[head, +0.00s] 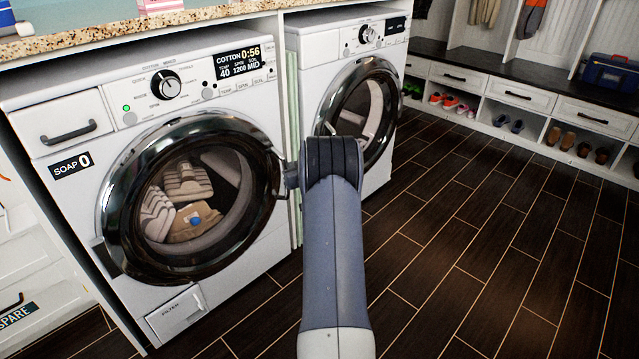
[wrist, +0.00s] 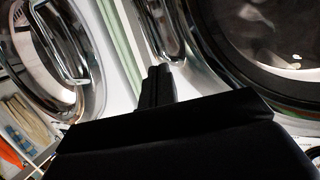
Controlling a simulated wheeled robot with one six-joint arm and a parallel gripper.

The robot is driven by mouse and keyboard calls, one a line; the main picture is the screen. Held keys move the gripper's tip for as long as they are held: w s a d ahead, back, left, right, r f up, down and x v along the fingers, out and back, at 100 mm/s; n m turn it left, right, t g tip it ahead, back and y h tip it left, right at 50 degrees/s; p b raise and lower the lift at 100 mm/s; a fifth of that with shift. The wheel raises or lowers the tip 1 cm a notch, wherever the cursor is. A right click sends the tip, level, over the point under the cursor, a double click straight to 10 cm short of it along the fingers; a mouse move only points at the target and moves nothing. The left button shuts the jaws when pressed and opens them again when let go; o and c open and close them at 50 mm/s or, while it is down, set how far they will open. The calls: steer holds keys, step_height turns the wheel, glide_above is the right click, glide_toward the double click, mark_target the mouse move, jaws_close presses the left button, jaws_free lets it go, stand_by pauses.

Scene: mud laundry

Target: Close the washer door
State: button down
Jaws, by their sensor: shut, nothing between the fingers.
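The left machine is a white washer (head: 66,195) with a soap drawer, a dial and a lit display reading COTTON 0:56. Its round washer door (head: 118,190) has a chrome rim and clear glass, with striped and tan items visible behind it. The door lies across the opening; I cannot tell whether it is flush or latched. In the head view my arm's end stands beside the door's right edge and hides my gripper. In the wrist view my gripper (wrist: 157,85) is shut and empty, pointing toward the gap between two machines. Contact with the door is unclear.
A second white machine (head: 295,45) with a round door stands to the right. A speckled countertop (head: 110,30) runs above. White cubbies with shoes (head: 455,103) line the back right. The dark plank floor (head: 470,220) is clear on the right.

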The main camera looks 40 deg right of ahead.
steer(key=d+p+v, duration=0.1)
steer(key=p+v, duration=0.1)
steer(key=v, duration=0.9)
steer(key=shift+s, duration=0.2)
steer(key=shift+w+d+f, duration=0.15)
